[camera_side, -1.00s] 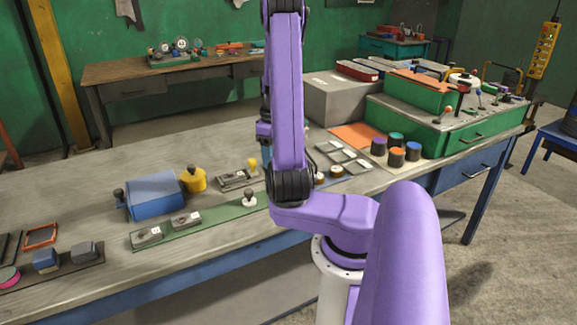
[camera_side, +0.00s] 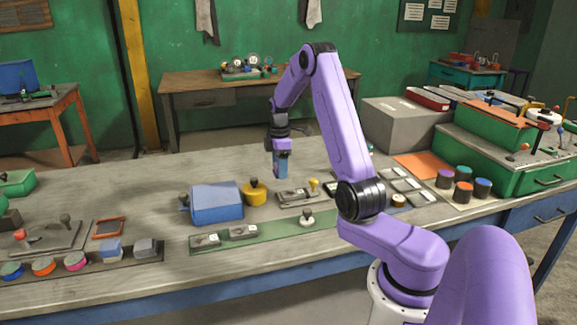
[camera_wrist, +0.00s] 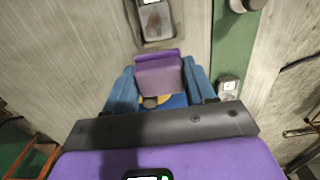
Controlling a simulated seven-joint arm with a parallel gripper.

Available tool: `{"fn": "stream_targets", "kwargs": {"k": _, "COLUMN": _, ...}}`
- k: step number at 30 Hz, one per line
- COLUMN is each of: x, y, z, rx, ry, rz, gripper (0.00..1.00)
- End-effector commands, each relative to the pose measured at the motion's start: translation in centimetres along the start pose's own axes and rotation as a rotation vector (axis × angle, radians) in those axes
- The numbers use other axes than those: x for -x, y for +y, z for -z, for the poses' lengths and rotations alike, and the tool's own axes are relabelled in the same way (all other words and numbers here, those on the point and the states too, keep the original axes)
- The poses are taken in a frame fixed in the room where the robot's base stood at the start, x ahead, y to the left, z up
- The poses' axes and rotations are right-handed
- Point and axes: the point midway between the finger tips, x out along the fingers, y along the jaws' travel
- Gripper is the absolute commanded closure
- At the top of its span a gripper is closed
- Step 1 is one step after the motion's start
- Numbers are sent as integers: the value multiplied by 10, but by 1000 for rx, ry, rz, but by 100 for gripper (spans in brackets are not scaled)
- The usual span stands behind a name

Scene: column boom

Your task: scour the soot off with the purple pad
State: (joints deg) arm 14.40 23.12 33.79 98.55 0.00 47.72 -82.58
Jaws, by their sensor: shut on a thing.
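My gripper (camera_side: 281,168) is above the workbench, past the blue box and the yellow canister, with its blue fingers pointing down. In the wrist view my gripper (camera_wrist: 160,88) is shut on a purple pad (camera_wrist: 158,75), held between the blue fingers. The pad appears clear of the bench. A grey metal tray (camera_wrist: 158,32) with dark and reddish marks lies ahead of the pad at the top edge of the wrist view, partly cut off. I cannot tell whether those marks are soot. In the side view the pad is not clearly distinguishable.
A blue box (camera_side: 216,203) and a yellow canister (camera_side: 255,195) stand near my gripper. A plate with a yellow-knobbed tool (camera_side: 297,197) lies to their right. A green strip (camera_side: 270,237) carries small metal parts in front. The bench behind the box is clear.

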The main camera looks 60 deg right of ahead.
Motion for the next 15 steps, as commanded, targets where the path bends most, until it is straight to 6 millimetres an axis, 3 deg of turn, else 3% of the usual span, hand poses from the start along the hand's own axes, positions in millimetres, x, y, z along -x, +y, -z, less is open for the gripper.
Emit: {"fn": "stream_targets", "kwargs": {"k": 15, "x": -40, "y": 0, "z": 0, "rx": 0, "ry": 0, "rz": 2, "gripper": 69}}
